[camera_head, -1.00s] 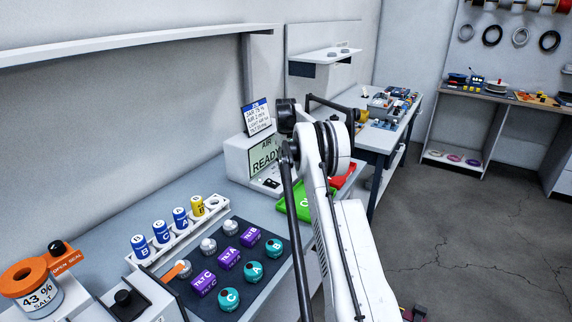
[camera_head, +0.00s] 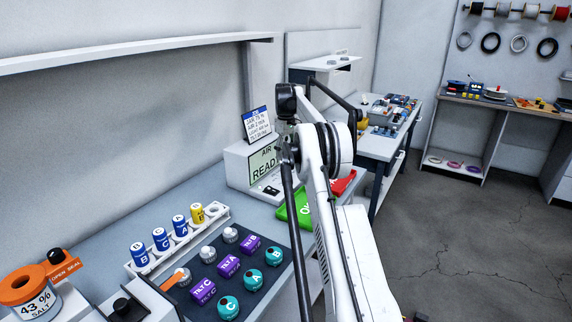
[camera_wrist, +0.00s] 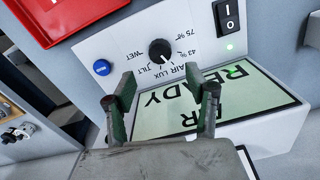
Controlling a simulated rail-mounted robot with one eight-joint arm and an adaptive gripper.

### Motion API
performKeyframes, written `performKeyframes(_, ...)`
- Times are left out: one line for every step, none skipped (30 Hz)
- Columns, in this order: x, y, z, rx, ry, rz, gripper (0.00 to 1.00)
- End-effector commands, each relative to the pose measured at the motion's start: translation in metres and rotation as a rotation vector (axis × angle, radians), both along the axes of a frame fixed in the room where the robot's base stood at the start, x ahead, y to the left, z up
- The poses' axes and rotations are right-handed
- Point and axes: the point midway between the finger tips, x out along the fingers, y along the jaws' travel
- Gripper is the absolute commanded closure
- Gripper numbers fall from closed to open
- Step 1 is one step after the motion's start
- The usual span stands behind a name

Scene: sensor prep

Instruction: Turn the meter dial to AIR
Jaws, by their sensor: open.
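The meter (camera_head: 236,166) is a white box on the bench, with a lit pale green screen (camera_head: 265,163) that reads AIR READY. In the wrist view, its black dial (camera_wrist: 160,52) sits on the white face. Labels around it include WET, TILT, LUX, AIR, 43% and 75%. I cannot tell surely which label its small white mark points at. My gripper (camera_wrist: 168,92) is open, its two green-grey fingers apart and empty, below the dial in the picture and in front of the screen edge. The fingers do not visibly touch the dial. In the head view my arm hides them.
A blue button (camera_wrist: 102,67), a black switch (camera_wrist: 228,16) and a lit green lamp are near the dial. A red tray (camera_wrist: 65,15) lies beyond the meter. A green tray (camera_head: 281,211) and a dark mat (camera_head: 184,294) with several purple and teal pieces are on the bench.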

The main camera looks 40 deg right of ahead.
Motion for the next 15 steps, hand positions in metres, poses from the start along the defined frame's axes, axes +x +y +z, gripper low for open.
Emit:
performKeyframes(0.000, 0.000, 0.009, 0.000, 0.000, 0.000, 0.49)
performKeyframes(0.000, 0.000, 0.013, 0.000, 0.000, 0.000, 0.49)
performKeyframes(0.000, 0.000, 0.018, 0.000, 0.000, 0.000, 0.49)
performKeyframes(0.000, 0.000, 0.021, 0.000, 0.000, 0.000, 0.49)
performKeyframes(0.000, 0.000, 0.024, 0.000, 0.000, 0.000, 0.49)
performKeyframes(0.000, 0.000, 0.028, 0.000, 0.000, 0.000, 0.49)
performKeyframes(0.000, 0.000, 0.030, 0.000, 0.000, 0.000, 0.49)
performKeyframes(0.000, 0.000, 0.032, 0.000, 0.000, 0.000, 0.49)
performKeyframes(0.000, 0.000, 0.033, 0.000, 0.000, 0.000, 0.49)
performKeyframes(0.000, 0.000, 0.034, 0.000, 0.000, 0.000, 0.49)
performKeyframes(0.000, 0.000, 0.035, 0.000, 0.000, 0.000, 0.49)
performKeyframes(0.000, 0.000, 0.035, 0.000, 0.000, 0.000, 0.49)
performKeyframes(0.000, 0.000, 0.036, 0.000, 0.000, 0.000, 0.49)
performKeyframes(0.000, 0.000, 0.036, 0.000, 0.000, 0.000, 0.49)
performKeyframes(0.000, 0.000, 0.036, 0.000, 0.000, 0.000, 0.49)
